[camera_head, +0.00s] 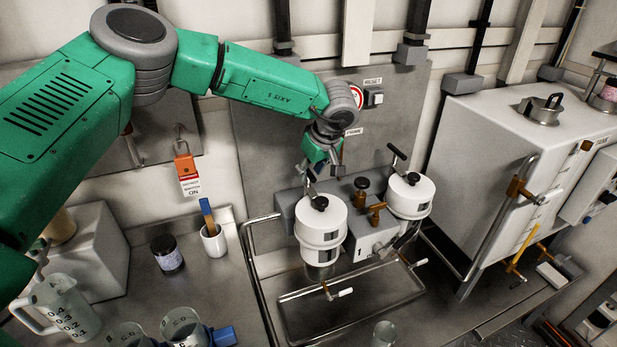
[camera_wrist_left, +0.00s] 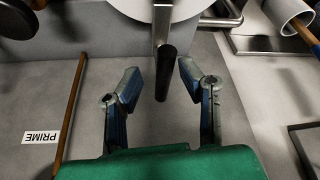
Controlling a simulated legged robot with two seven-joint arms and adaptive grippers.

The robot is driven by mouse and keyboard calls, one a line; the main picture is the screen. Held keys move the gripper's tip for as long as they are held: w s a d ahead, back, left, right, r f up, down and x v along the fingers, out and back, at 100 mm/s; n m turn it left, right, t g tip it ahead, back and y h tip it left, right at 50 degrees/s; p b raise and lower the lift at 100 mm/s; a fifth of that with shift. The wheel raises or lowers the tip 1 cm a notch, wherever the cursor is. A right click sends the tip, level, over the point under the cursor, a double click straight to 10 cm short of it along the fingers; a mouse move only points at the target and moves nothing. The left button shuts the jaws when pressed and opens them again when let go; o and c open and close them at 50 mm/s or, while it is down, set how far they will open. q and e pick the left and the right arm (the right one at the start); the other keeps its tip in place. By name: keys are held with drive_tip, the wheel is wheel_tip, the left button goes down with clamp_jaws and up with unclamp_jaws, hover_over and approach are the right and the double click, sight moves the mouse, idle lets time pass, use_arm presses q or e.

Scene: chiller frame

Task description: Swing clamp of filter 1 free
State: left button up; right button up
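Two white filter housings with black knobs stand at a grey block: a left housing (camera_head: 321,232) and a right housing (camera_head: 409,196). A "1" is marked on the block (camera_head: 362,243) between them; I cannot tell for certain which housing it names. My left gripper (camera_head: 318,160) is behind and above the left housing. In the left wrist view, a clamp lever with a black handle (camera_wrist_left: 165,74) runs down from a white housing (camera_wrist_left: 158,8). The handle lies between the open fingers of my left gripper (camera_wrist_left: 159,68), with a gap on its left and the right finger very close. My right gripper is not in view.
A metal drip tray (camera_head: 350,310) lies below the housings, with a rail on its left. A white box tank (camera_head: 510,140) stands at right. A white cup (camera_head: 214,241), a dark jar (camera_head: 167,253) and beakers stand at left. A wall panel rises behind the housings.

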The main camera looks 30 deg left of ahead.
use_arm(q)
drive_tip(key=shift+x, duration=1.45)
drive_tip(key=shift+s, duration=0.1)
drive_tip(key=shift+c, duration=0.4)
clamp_jaws()
